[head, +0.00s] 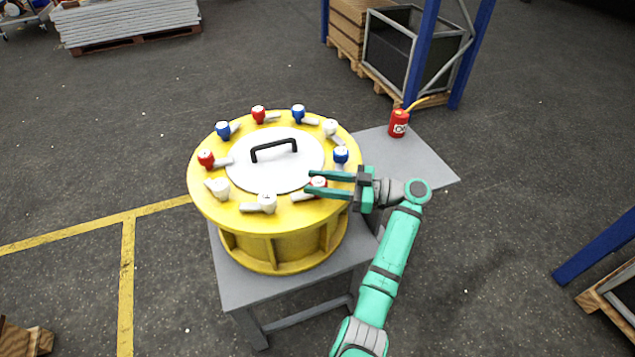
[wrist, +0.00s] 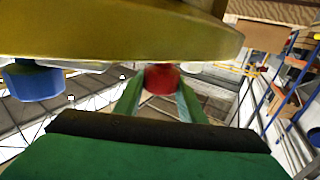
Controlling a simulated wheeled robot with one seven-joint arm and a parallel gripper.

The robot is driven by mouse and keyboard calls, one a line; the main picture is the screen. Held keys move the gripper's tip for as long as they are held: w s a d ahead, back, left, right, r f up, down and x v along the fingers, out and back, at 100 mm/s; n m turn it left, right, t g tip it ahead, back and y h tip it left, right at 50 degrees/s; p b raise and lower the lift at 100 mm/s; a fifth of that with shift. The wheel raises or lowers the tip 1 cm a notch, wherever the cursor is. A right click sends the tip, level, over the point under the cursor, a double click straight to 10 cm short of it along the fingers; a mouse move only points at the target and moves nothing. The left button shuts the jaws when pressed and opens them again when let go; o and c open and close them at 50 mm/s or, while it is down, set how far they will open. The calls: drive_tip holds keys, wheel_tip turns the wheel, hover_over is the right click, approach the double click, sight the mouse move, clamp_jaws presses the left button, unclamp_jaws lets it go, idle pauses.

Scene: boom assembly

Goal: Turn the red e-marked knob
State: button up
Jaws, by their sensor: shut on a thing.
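The red knob (wrist: 161,77) sits between the two green fingers of my gripper (wrist: 160,98) in the wrist view, with a finger against each side. In the head view the red knob (head: 318,183) shows partly between the fingers of my gripper (head: 308,182), at the right front of the round yellow drum (head: 275,245). My gripper is shut on this knob and reaches in from the right. A pale lever points left from the knob. Its e-mark is too small to read. Two other red knobs stand on the rim, at the back (head: 259,114) and at the left (head: 206,159).
Blue knobs (head: 341,155) and white knobs (head: 266,202) stand around the rim, close to my gripper. A black handle (head: 274,149) rises from the white lid (head: 262,175).

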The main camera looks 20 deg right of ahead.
drive_tip(key=shift+n+g+y, duration=0.9)
drive_tip(key=shift+n+g, duration=0.8)
drive_tip(key=shift+g, duration=1.1)
drive_tip(key=shift+a+f+n+g, duration=0.15)
drive_tip(key=shift+a+n+g, duration=0.05)
drive_tip(key=shift+n+g, duration=0.8)
drive_tip(key=o, duration=1)
drive_tip(key=shift+o, duration=0.2)
drive_tip(key=shift+d, duration=0.1)
drive_tip(key=shift+w, duration=0.15)
